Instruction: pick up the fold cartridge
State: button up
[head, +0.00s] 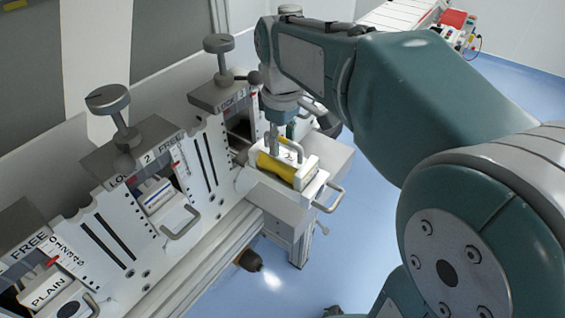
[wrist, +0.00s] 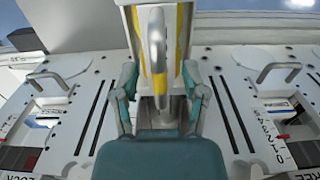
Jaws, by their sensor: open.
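A white block with yellow sides and a grey loop handle, which looks like the fold cartridge (head: 275,167), sits on a pale tray at the right end of the machine. In the wrist view the cartridge (wrist: 179,24) stands straight ahead, its handle running down the middle. My gripper (head: 281,136) is over the cartridge, pointing down. In the wrist view its fingers (wrist: 158,82) are apart, one on each side of the handle. I cannot tell whether either finger touches it. No lift of the cartridge off the tray shows.
Slotted white stations with knobs stand along the machine, including one marked 2 (head: 147,159) and one marked PLAIN (head: 48,291). A grey pull handle (head: 181,222) sticks out from the middle station. Blue floor (head: 345,235) is open to the right.

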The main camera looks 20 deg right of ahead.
grip_shut()
